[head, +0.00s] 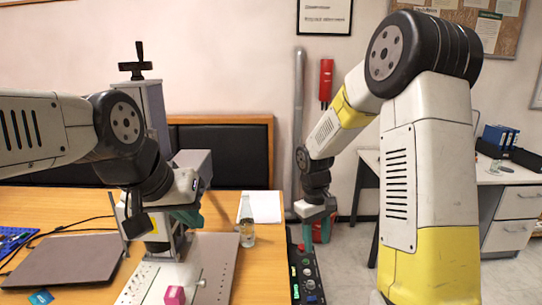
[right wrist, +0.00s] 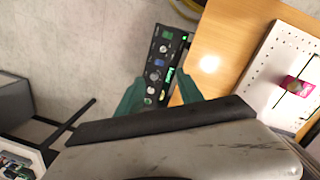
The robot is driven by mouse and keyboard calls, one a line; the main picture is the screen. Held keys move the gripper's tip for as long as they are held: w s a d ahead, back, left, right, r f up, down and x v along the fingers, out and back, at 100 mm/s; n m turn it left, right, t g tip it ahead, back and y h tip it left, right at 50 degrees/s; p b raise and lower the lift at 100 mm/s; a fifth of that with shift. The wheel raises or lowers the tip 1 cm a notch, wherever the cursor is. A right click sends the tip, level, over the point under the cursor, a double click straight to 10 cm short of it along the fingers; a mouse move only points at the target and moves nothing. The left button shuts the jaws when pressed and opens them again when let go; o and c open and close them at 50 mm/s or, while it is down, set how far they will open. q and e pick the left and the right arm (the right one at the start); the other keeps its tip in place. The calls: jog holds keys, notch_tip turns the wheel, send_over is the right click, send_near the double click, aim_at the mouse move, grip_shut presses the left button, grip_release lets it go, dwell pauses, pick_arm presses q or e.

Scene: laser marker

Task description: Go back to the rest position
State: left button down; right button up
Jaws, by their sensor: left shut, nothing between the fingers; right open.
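My left gripper (head: 188,215) is in front of the laser marker (head: 156,105) in the head view, above its base plate (head: 212,262). Its green fingers are partly hidden by the wrist; it is shut and holds nothing. My right gripper (head: 318,231) hangs past the right edge of the table, above the control box (head: 306,277). In the right wrist view its two green fingers (right wrist: 160,92) are spread apart with nothing held between them. The control box (right wrist: 160,62) shows beyond them. A pink block (head: 175,295) sits on the base plate, apart from both grippers.
A laptop (head: 65,261), a blue piece (head: 41,297), a bottle (head: 247,224) and white paper (head: 262,206) are on the wooden table (head: 258,270). A white desk (head: 510,177) stands at the right. Open floor (head: 345,260) lies between table and desk.

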jog(key=s+d+r+m+t+y, duration=0.1)
jog(key=s+r+m+t+y, duration=0.2)
jog(key=s+r, duration=1.5)
jog(key=r+m+t, duration=0.1)
jog(key=m+t, duration=0.1)
jog(key=t, duration=0.1)
jog(key=shift+d+r+t, duration=0.15)
jog(key=shift+r+t, duration=0.15)
